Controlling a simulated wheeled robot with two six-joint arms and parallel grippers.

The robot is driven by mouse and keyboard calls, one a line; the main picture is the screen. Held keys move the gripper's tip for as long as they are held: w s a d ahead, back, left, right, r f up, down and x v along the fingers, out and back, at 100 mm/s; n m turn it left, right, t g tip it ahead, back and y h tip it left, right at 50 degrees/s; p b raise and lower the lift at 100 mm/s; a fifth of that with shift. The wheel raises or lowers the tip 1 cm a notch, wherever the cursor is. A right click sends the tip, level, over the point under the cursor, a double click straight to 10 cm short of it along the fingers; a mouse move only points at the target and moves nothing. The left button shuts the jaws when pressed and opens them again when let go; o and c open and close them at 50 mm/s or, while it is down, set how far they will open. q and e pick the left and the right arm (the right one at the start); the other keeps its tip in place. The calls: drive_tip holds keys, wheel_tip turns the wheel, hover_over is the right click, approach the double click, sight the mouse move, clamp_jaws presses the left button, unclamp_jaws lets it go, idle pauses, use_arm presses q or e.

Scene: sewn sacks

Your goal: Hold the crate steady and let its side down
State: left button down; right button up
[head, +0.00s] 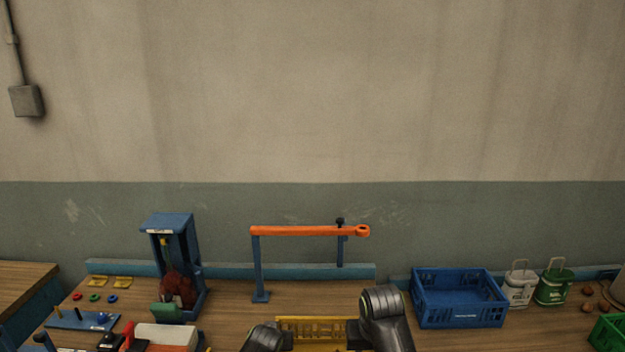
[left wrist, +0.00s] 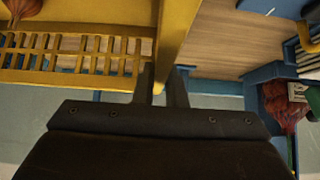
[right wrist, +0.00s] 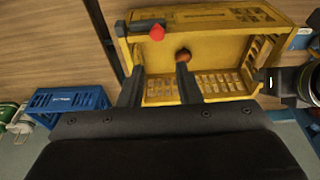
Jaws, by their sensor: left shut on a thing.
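The yellow crate (head: 312,322) shows at the bottom middle of the head view, partly hidden by my arms. In the left wrist view, my left gripper (left wrist: 160,88) is shut on the crate's yellow side wall (left wrist: 174,38) near a corner. In the right wrist view, my right gripper (right wrist: 159,78) is open and empty, its fingers over the slatted side of the crate (right wrist: 215,50). A dark latch with a red knob (right wrist: 157,33) sits at the crate's left end, beyond the fingertips. A small brown round thing (right wrist: 184,54) lies inside the crate.
A blue crate (head: 458,300) stands to the right, beside white (head: 519,289) and green (head: 553,288) containers. An orange bar (head: 305,231) on blue posts stands behind the yellow crate. A blue stand (head: 170,225) with a reddish sack (head: 178,290) is on the left.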

drive_tip(key=shift+w+a+f, duration=0.15)
drive_tip(key=shift+w+a, duration=0.1)
drive_tip(key=shift+a, duration=0.1)
drive_tip(key=shift+c, duration=1.1)
drive_tip(key=a, duration=0.1)
drive_tip(key=w+a+f, duration=0.1)
drive_tip(key=a, duration=0.1)
drive_tip(key=shift+w+a+f, duration=0.1)
drive_tip(key=shift+w+f, duration=0.25)
drive_tip(key=shift+f, duration=0.05)
clamp_jaws()
drive_tip(key=x, duration=1)
drive_tip(key=shift+s, duration=0.1)
drive_tip(key=shift+s, duration=1.6)
